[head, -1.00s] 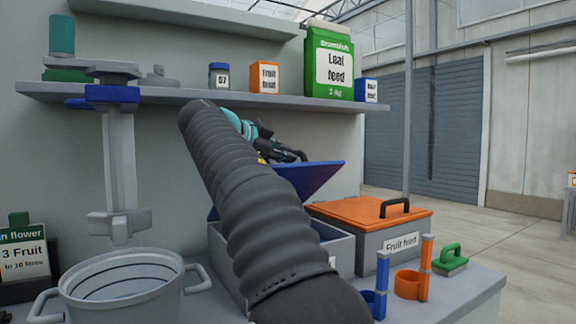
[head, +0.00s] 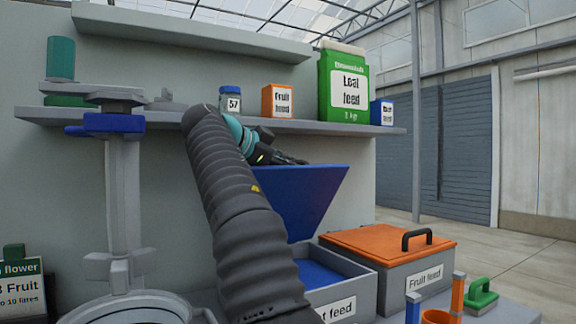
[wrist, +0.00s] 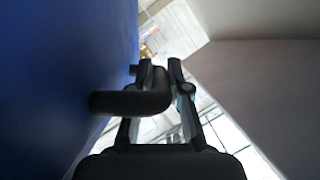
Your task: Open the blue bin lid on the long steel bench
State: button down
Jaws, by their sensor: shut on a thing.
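The blue bin lid (head: 303,197) stands raised at a steep angle over its grey bin (head: 352,281) in the head view. The bin's blue inside shows below it. In the wrist view the lid (wrist: 55,75) fills the left side, and its dark handle (wrist: 135,102) reaches between the fingers. My gripper (wrist: 160,75) is shut on that handle. In the head view my gripper (head: 285,159) is at the lid's upper edge, just under the shelf. My arm hides the left part of the lid and bin.
An orange-lidded bin (head: 385,243) labelled "Fruit feed" stands to the right. The shelf (head: 200,122) above holds a jar (head: 230,100), an orange box (head: 278,101) and a green Leaf feed pack (head: 343,85). A pot (head: 140,310) is at lower left.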

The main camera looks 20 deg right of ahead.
jog(key=shift+w+a+f, duration=0.1)
jog(key=shift+w+a, duration=0.05)
jog(key=shift+w, duration=0.05)
jog(key=c, duration=1.1)
grip_release()
jog(key=shift+c, duration=0.2)
jog(key=shift+s, duration=0.15)
